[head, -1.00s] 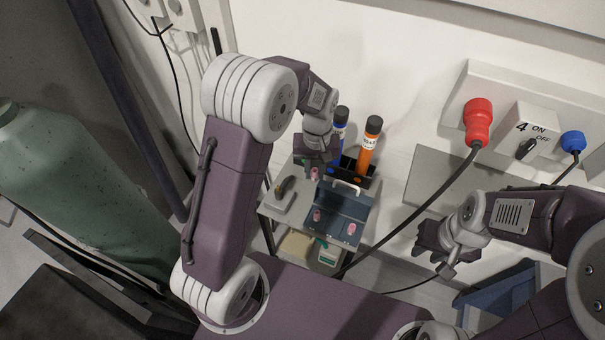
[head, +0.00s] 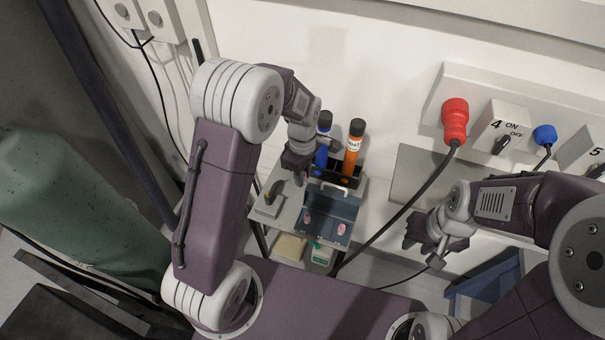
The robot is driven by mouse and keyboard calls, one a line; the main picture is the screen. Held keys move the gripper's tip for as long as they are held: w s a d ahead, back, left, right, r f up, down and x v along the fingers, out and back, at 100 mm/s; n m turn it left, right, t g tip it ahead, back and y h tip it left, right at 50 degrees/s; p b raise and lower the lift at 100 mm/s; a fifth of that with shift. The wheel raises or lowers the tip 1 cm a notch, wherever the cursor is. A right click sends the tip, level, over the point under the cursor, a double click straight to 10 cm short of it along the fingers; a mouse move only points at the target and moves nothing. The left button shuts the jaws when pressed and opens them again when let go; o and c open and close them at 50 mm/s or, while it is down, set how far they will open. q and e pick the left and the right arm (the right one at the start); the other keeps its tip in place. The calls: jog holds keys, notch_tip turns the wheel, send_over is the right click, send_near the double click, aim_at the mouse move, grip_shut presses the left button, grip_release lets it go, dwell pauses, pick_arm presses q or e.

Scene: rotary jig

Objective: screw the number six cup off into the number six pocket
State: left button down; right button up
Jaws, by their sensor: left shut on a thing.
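My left gripper (head: 299,172) points down over the back left of the blue tray (head: 345,208) on a small table. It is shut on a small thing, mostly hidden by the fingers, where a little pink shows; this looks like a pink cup. Two other pink cups, one on the left (head: 307,217) and one on the right (head: 341,229), stand at the front of the blue tray. No number on any cup is readable, and I cannot tell which pocket is number six. My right gripper (head: 424,240) hangs well to the right, away from the table; its fingers are unclear.
A black rack (head: 345,178) with a blue bottle (head: 322,150) and an orange bottle (head: 353,150) stands behind the tray. A grey block with a small lever (head: 268,202) sits at the table's left. A red plug (head: 455,120) with its cable hangs on the wall at right.

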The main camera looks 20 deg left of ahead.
pick_arm(q)
jog(key=shift+r+p, duration=2.15)
jog(key=shift+r, duration=0.35)
